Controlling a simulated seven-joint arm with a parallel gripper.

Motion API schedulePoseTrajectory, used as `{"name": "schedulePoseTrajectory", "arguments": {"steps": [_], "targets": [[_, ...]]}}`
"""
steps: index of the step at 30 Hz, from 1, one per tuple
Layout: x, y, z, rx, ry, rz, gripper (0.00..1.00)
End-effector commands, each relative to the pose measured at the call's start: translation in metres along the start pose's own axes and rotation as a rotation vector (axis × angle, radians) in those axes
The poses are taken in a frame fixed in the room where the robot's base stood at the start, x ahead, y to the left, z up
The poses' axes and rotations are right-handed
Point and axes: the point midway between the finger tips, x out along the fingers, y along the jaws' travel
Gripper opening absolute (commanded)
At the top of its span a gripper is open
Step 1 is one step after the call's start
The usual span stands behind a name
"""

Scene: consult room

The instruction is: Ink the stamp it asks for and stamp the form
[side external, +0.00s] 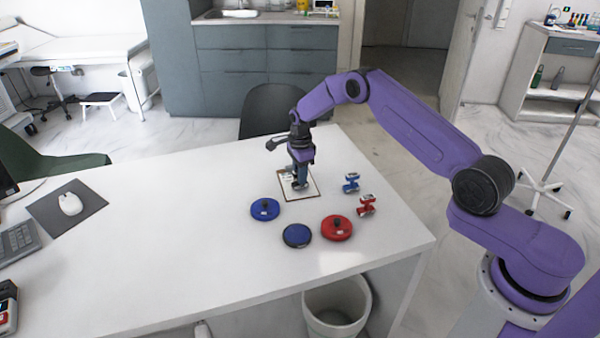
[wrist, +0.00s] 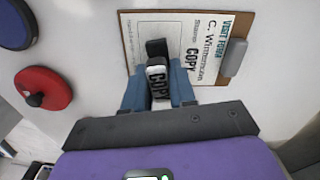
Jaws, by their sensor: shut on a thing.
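My gripper (side external: 299,182) is shut on a stamp whose top label reads COPY; it shows between the fingers in the wrist view (wrist: 158,82). The stamp is over the lower part of the visit form (wrist: 205,30), and I cannot tell whether it touches the paper. The form lies on a brown clipboard (wrist: 243,27) and bears the word COPY in bold. A blue-rimmed pad with a dark top (side external: 297,236) looks uncovered. A blue knobbed lid (side external: 264,210) lies to its left. A red round pad with a knobbed lid (side external: 337,229) is to its right.
Two other stamps, one blue (side external: 351,183) and one red (side external: 366,206), stand right of the clipboard. A mouse (side external: 70,204) on a dark mat and a keyboard (side external: 15,243) are at the left. The white table (side external: 170,240) is clear between them and the pads.

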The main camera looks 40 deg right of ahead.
Motion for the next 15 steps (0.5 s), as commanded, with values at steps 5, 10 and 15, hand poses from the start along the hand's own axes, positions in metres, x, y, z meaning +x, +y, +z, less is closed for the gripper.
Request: {"name": "schedulePoseTrajectory", "arguments": {"steps": [5,10,15], "targets": [[0.0019,-0.0001,0.0,0.0,0.0,0.0,0.06],[0.0038,-0.0001,0.0,0.0,0.0,0.0,0.06],[0.0057,0.0,0.0,0.0,0.0,0.0,0.06]]}}
